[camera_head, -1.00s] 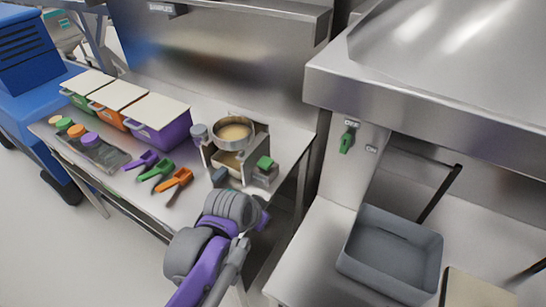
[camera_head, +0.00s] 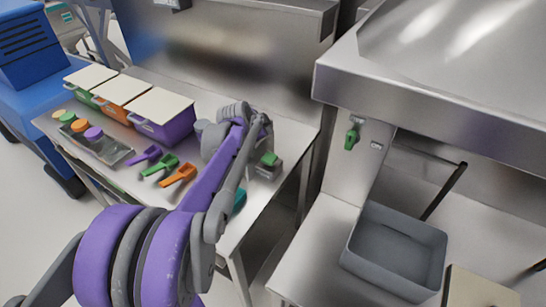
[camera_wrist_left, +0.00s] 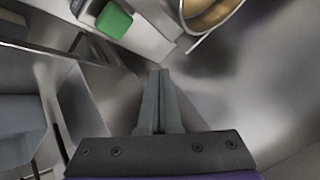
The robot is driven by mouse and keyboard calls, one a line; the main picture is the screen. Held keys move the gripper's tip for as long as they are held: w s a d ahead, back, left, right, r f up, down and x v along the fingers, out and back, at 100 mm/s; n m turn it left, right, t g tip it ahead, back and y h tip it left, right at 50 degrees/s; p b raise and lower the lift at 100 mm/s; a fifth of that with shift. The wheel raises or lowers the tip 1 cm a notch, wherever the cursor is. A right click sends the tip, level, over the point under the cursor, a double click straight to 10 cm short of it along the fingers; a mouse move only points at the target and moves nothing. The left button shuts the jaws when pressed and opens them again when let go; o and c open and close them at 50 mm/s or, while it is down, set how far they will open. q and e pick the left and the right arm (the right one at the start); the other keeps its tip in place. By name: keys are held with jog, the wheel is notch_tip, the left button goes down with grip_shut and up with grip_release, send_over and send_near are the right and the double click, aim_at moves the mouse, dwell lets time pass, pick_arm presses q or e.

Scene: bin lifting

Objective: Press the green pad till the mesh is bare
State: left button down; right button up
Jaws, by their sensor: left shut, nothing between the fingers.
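The green pad (camera_head: 269,158) sits on a small grey block at the right end of the steel bench. In the left wrist view the green pad (camera_wrist_left: 114,18) is at the upper left. A round metal sieve (camera_wrist_left: 205,14) with tan powder in it is cut off by the top edge there; no bare mesh shows. In the head view my left arm hides the sieve. My left gripper (camera_wrist_left: 160,98) is shut and empty, with its fingertips apart from the pad in the picture. Its fingers are hidden in the head view. My right gripper is out of view.
Lidded green, orange and purple bins (camera_head: 165,115) line the back of the bench. Purple, green and orange scoops (camera_head: 178,178) lie in front. A tray of small coloured-lid jars (camera_head: 108,146) is at left. A grey tub (camera_head: 395,255) stands at right under a steel hood.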

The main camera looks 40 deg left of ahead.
pick_arm(q)
jog(key=shift+f, duration=0.1)
jog(key=b, duration=0.5)
send_near(270, 155)
jog(key=w, duration=0.1)
jog(key=w+f, duration=0.1)
jog(key=w, duration=0.1)
jog(key=w+a+f, duration=0.1)
jog(key=shift+w+a, duration=0.15)
jog(key=shift+w, duration=0.25)
jog(key=shift+f, duration=0.35)
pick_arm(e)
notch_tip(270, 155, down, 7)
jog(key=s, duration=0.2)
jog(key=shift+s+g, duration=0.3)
pick_arm(q)
jog(key=shift+w, duration=0.1)
jog(key=shift+f, duration=0.4)
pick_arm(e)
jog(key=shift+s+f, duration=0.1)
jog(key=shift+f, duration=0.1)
